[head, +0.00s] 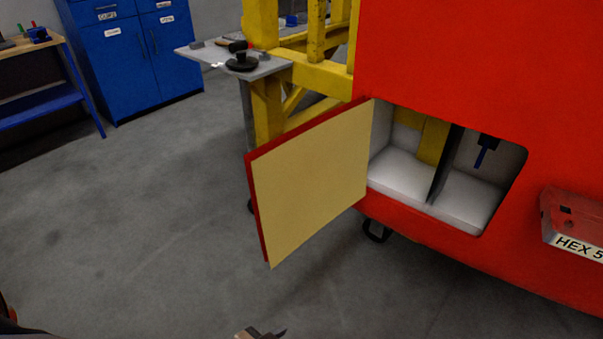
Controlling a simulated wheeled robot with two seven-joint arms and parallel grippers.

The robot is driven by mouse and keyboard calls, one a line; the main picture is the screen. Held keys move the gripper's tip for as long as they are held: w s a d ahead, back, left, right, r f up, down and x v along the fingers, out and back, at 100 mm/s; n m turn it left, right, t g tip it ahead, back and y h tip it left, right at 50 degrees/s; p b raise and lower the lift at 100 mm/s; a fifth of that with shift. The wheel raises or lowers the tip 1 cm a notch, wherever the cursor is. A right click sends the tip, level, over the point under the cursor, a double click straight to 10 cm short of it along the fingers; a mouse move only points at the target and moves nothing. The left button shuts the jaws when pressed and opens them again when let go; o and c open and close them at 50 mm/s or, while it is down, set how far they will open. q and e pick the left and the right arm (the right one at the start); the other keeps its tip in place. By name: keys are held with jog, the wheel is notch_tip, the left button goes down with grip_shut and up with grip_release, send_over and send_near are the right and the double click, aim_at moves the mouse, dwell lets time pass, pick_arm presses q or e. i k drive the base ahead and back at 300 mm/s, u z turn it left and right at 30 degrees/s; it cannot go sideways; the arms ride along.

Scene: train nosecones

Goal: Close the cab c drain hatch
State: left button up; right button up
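The drain hatch door (312,175) stands wide open in the head view, swung out to the left of its opening. Its cream inner face is towards me, with a red edge on the left and top. The opening (480,205) in the red cab shell (450,60) is uncovered and shows a white-floored recess with a dark divider. A small tip at the bottom edge, apparently my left gripper (259,334), is below and apart from the door. Its fingers are mostly cut off. My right gripper is not in view.
A yellow frame (322,75) with a grey shelf (268,68) holding small items stands behind the door. A red box marked HEX (572,220) sits right of the opening. Blue cabinets (135,50) and a workbench (45,97) stand back left. Floor left of the door is clear.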

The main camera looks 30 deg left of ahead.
aim_at(302, 179)
jog(key=u, duration=2.15)
jog(key=i, duration=1.25)
jog(key=u, duration=1.45)
jog(key=i, duration=1.25)
jog(key=z, duration=4.65)
jog(key=i, duration=0.5)
jog(key=u, duration=0.05)
